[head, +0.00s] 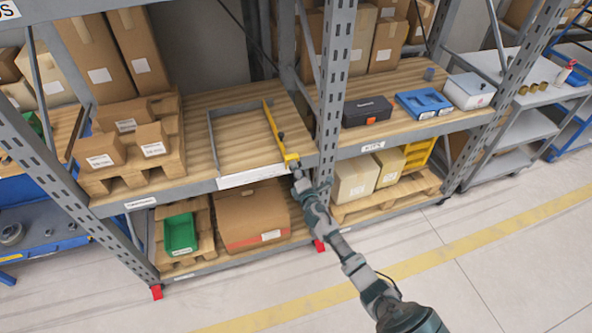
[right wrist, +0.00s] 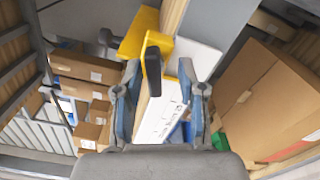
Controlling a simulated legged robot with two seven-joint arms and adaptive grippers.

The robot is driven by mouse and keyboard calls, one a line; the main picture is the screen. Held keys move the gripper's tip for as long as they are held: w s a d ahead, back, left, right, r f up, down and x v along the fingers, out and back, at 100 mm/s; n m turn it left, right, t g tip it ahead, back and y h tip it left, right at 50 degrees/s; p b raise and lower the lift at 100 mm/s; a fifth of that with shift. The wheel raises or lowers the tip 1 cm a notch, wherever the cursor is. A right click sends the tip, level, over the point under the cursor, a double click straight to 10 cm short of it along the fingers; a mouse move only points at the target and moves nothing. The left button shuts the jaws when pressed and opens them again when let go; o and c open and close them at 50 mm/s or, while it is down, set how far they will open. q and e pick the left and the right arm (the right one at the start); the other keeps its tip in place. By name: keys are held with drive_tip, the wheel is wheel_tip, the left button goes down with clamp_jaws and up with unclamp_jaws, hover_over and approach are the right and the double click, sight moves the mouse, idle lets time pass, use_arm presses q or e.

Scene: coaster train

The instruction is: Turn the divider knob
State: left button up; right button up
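The yellow divider (head: 272,128) stands on the wooden shelf deck, running from back to front at the right of a grey rail frame. Its dark knob (right wrist: 153,48) is on the yellow front end, which also shows in the head view at the shelf's front edge. My right gripper (head: 297,174) is in front of this end. In the right wrist view, my right gripper (right wrist: 160,70) is open, its fingers apart on either side of the view below the knob. I cannot tell whether they touch it. My left gripper is not in view.
A shelf upright (head: 331,95) stands close to the right of the divider. A white label strip (head: 250,176) lies along the shelf front. Cartons on a pallet (head: 172,155) are to the left; a black case (head: 367,110) and blue tray (head: 424,103) are to the right. The floor in front is clear.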

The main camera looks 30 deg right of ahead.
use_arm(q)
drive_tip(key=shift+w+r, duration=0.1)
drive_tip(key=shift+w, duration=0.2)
use_arm(e)
drive_tip(key=v, duration=1.2)
drive_tip(key=shift+d+f, duration=0.1)
drive_tip(key=shift+f, duration=0.1)
